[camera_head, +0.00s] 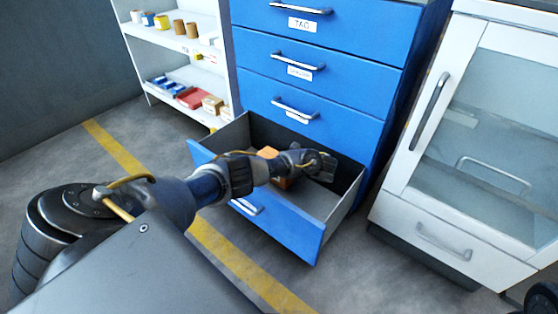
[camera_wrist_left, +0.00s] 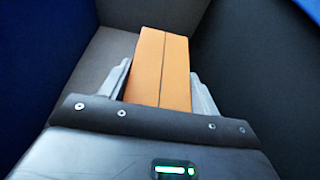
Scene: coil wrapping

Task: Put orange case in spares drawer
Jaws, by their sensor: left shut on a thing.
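The orange case (camera_wrist_left: 158,75) is between the two fingers of my left gripper (camera_wrist_left: 158,90), which is shut on it. In the head view the orange case (camera_head: 267,152) shows partly behind my left wrist, inside the open bottom drawer (camera_head: 318,204) of the blue cabinet. My left gripper (camera_head: 283,182) is down within the drawer walls there, mostly hidden by my arm. I cannot tell whether the case touches the drawer floor. The label on the open drawer is hidden by my arm. My right gripper is not in view.
The blue cabinet (camera_head: 330,60) has several closed labelled drawers above the open one. A white shelf (camera_head: 150,42) with small boxes and containers stands at the left. A white glass-door cabinet (camera_head: 400,205) stands close at the right. Yellow lines (camera_head: 225,252) mark the grey floor.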

